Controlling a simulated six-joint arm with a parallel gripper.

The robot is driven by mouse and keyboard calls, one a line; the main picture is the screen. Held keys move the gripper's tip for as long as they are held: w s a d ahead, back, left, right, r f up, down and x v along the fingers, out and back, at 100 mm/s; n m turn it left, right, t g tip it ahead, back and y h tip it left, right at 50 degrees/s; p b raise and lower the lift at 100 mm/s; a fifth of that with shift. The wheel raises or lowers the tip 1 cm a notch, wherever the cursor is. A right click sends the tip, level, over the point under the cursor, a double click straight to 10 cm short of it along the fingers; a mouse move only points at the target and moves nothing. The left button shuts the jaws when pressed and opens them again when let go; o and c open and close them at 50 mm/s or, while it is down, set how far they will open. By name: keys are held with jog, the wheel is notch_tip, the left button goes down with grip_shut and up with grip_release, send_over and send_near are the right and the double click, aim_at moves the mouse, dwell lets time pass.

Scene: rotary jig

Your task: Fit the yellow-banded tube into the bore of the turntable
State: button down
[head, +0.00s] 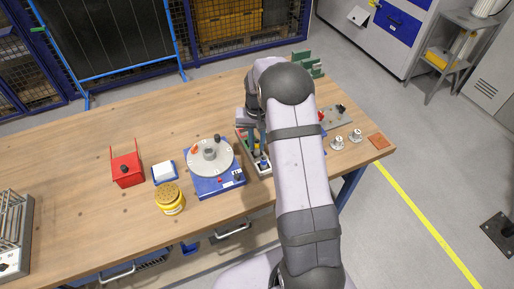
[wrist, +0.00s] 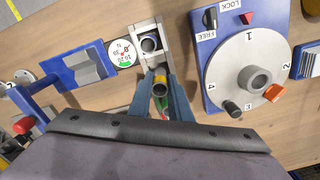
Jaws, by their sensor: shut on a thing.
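The turntable (wrist: 236,67) is a pale grey disc numbered around its rim, on a blue base. A raised grey collar around the bore (wrist: 259,81) stands at its middle. In the head view the turntable (head: 198,166) is left of my arm. My gripper (wrist: 161,80) is shut on the yellow-banded tube (wrist: 160,87), seen nearly end-on between the fingers. They are over a pale tray (wrist: 147,28), left of the turntable and apart from it. The tube's lower end is hidden.
The disc carries a black knob (wrist: 233,109) and an orange block (wrist: 275,93). A black switch (wrist: 210,18) is by the FREE and LOCK labels. A yellow pot (head: 170,199) and red box (head: 127,170) stand left of the turntable.

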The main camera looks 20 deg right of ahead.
notch_tip(320, 180, up, 8)
jog(key=shift+f+b, duration=0.15)
jog(key=shift+b, duration=1)
jog(key=w+a+f+n, duration=0.1)
jog(key=a+f+n, duration=0.1)
jog(key=a, duration=0.6)
notch_tip(320, 180, up, 6)
jog(key=b, duration=0.1)
send_over(208, 147)
jog(key=s, duration=0.1)
jog(key=shift+s+a+f+m, duration=0.1)
jog(key=shift+s+a+m, duration=0.1)
jog(key=shift+s+m, duration=0.4)
jog(key=shift+w, duration=0.1)
jog(key=shift+f+p, duration=1.55)
jog(key=shift+f, duration=3.5)
jog(key=shift+f, duration=0.35)
